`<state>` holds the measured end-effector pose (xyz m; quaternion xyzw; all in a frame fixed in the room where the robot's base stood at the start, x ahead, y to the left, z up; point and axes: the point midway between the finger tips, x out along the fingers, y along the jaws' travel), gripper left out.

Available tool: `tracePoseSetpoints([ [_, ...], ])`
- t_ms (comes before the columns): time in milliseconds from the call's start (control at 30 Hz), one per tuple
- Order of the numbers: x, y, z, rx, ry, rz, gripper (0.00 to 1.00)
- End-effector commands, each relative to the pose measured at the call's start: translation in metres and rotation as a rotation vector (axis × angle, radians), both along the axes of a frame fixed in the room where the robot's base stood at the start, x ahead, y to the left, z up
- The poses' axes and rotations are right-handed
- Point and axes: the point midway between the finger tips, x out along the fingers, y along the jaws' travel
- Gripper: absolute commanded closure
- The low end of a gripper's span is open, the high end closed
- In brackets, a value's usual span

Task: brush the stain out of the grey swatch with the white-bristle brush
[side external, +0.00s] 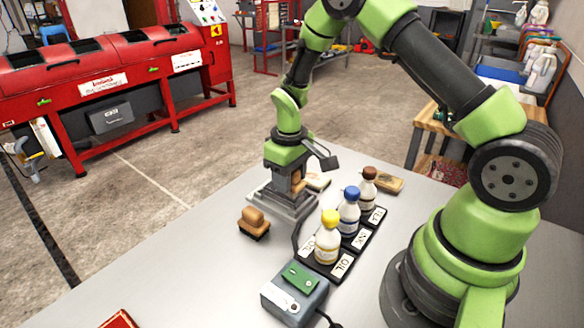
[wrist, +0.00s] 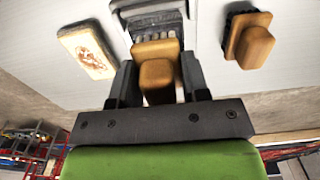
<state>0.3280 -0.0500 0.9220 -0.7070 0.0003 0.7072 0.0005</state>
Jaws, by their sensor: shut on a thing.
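My gripper (side external: 284,182) is shut on a wooden-handled brush (wrist: 156,73), whose tan handle sits between the two fingers in the wrist view. The bristles are mostly hidden; some pale tufts seem to show past the handle, so their colour is not certain. A grey piece (wrist: 150,9), apparently the grey swatch, lies just beyond the brush. In the side view the brush is low over a grey flat base (side external: 268,201); I cannot tell whether the bristles touch. Any stain on the grey piece is hidden.
A dark-bristled brush (side external: 254,222) stands left of my gripper. A cream swatch with a brown stain (wrist: 87,50) lies beside it. Yellow-, blue- and brown-capped bottles (side external: 328,240) stand in a black labelled rack (side external: 318,265). A grey box (side external: 295,295) with a green top is in front.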

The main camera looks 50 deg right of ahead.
Motion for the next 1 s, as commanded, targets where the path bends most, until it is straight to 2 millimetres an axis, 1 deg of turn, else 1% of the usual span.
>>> tracePoseSetpoints([
  [100, 0.012, 0.000, -0.003, -0.001, -0.003, 0.002, 0.88],
  [567, 0.053, 0.000, -0.003, -0.001, -0.002, 0.001, 0.88],
  [600, 0.047, 0.000, -0.002, 0.000, 0.002, 0.000, 0.88],
  [1000, 0.010, 0.000, -0.002, 0.000, 0.003, 0.001, 0.88],
])
